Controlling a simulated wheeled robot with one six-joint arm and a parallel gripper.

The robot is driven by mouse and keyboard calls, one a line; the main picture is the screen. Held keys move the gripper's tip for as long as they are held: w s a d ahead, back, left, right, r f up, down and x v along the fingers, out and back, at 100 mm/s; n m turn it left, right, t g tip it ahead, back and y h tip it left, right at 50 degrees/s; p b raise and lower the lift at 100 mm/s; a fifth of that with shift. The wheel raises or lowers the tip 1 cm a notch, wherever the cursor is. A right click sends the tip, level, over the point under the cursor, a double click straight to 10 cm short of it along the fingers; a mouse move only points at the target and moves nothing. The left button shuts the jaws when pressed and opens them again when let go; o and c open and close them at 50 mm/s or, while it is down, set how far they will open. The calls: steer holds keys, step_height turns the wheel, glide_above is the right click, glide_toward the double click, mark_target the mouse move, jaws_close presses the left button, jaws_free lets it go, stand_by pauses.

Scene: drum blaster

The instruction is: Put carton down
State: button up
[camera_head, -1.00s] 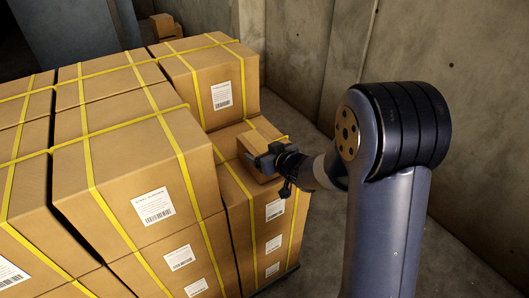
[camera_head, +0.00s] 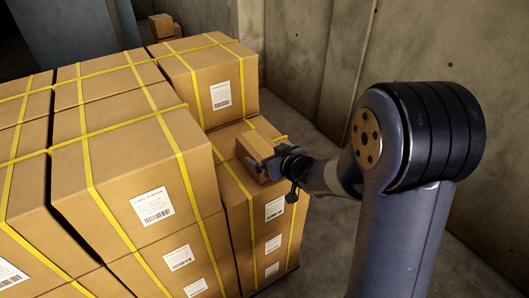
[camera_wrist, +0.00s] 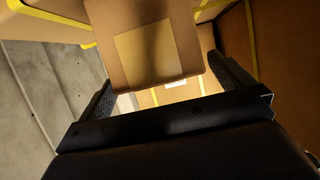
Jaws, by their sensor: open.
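The small brown carton (camera_head: 258,145) sits on top of the lower strapped box stack (camera_head: 240,190), at its near right part. In the wrist view the carton (camera_wrist: 150,45) fills the top middle, with a paler square patch on its face. My gripper (camera_head: 272,161) is at the carton's right near side. In the wrist view my gripper's (camera_wrist: 160,68) two dark fingers are spread apart, with the carton's near end around the fingertips. A gap shows beside the right finger. Whether the left finger touches the carton is unclear.
Taller strapped boxes (camera_head: 130,165) stand left of the carton, and another tall box (camera_head: 212,85) stands behind it. A concrete wall (camera_head: 460,50) runs along the right. Bare floor (camera_head: 325,235) lies between the stack and the wall. Small boxes (camera_head: 165,27) stand far back.

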steer(key=v, duration=0.8)
steer(key=shift+s+d+p, duration=0.2)
steer(key=shift+s+p, duration=0.1)
steer(key=shift+r, duration=0.1)
